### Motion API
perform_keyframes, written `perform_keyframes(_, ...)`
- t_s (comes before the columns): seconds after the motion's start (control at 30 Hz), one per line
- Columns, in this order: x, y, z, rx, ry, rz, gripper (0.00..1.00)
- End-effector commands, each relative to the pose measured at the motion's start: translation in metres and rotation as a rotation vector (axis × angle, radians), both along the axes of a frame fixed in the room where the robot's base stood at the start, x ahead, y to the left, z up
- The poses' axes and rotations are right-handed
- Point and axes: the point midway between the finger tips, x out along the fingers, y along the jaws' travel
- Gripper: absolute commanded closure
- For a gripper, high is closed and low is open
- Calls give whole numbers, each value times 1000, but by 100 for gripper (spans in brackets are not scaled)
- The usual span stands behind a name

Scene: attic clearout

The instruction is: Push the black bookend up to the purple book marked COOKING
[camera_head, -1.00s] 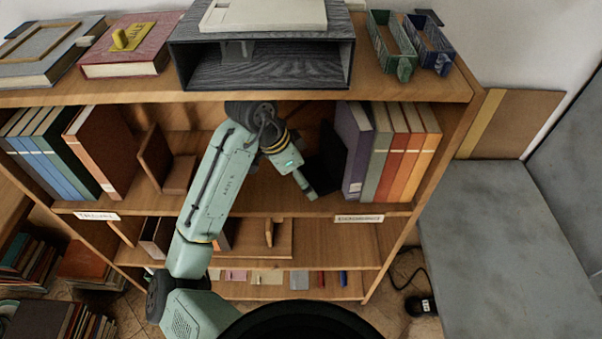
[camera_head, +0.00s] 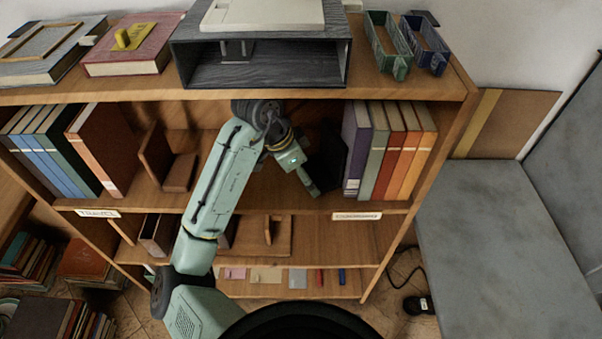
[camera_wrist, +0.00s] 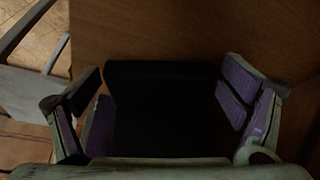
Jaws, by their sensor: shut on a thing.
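The black bookend (camera_head: 329,158) stands on the middle shelf, left of the book row. My gripper (camera_head: 312,188) reaches into the shelf at the bookend. In the wrist view the black bookend (camera_wrist: 160,105) fills the space between my two purple-padded fingers (camera_wrist: 165,110), which are shut on it. The purple book (camera_head: 357,150) is the leftmost of the right-hand row and stands nearly upright against the grey-green book. Its spine lettering is too small to read. The bookend's right edge meets the purple book's left side in the head view; actual contact cannot be told.
A brown wooden bookend (camera_head: 168,160) and more books stand at the left. A dark box (camera_head: 262,65) sits on the top board above my arm.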

Motion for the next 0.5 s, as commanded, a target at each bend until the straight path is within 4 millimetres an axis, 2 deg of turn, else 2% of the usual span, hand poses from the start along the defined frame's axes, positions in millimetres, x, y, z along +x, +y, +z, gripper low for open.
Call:
perform_keyframes(0.03,-3,-16,0,-18,1,-37,70)
perform_keyframes(0.17,-3,-19,0,-19,0,-40,70)
perform_keyframes(0.2,-3,-19,-1,-19,1,-41,73)
perform_keyframes(0.27,-3,-19,-1,-19,1,-39,87)
perform_keyframes(0.3,-3,-19,-2,-19,3,-39,89)
perform_keyframes(0.33,-3,-19,-2,-19,3,-39,28)
perform_keyframes(0.5,-3,-17,-3,-17,5,-35,16)
